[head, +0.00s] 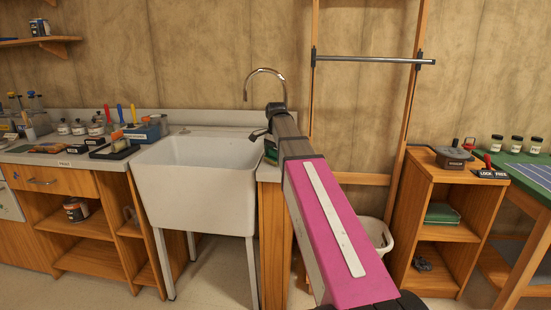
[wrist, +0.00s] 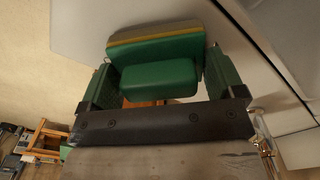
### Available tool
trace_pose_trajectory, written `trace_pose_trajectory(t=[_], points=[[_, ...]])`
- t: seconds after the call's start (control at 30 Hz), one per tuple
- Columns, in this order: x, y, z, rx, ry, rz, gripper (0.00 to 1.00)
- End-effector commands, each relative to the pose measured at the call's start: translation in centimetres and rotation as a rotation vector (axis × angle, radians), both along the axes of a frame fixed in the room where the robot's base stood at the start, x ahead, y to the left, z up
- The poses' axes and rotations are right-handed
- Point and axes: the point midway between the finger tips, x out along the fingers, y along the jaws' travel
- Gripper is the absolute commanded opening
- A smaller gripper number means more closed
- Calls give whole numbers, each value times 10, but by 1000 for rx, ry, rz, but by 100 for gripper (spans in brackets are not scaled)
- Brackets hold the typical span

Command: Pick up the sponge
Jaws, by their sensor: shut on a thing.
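The sponge is a green block with a yellow-tan layer along one edge, and it shows in the wrist view (wrist: 155,48). A smaller green block-shaped part (wrist: 158,79) lies against its near side; I cannot tell whether it belongs to the sponge. The arm hides most of the gripper there. I cannot tell whether the sponge touches a surface.
A white sink (head: 195,185) with a curved faucet (head: 265,71) stands left of my arm. A counter with bottles (head: 79,128) and a tray (head: 115,149) is further left. A wooden shelf unit (head: 447,210) and a green-topped table (head: 525,168) stand right.

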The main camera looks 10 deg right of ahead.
Motion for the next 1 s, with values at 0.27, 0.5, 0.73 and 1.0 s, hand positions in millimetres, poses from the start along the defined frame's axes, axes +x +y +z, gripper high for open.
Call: trace_pose_trajectory(t=[0.27, 0.5, 0.73, 1.0], points=[[1, 0, 11, 0, 0, 0, 50], [-4, 7, 47, 0, -2, 3, 50], [-31, 54, 77, 0, -1, 3, 50], [-50, 91, 102, 0, -1, 2, 50]])
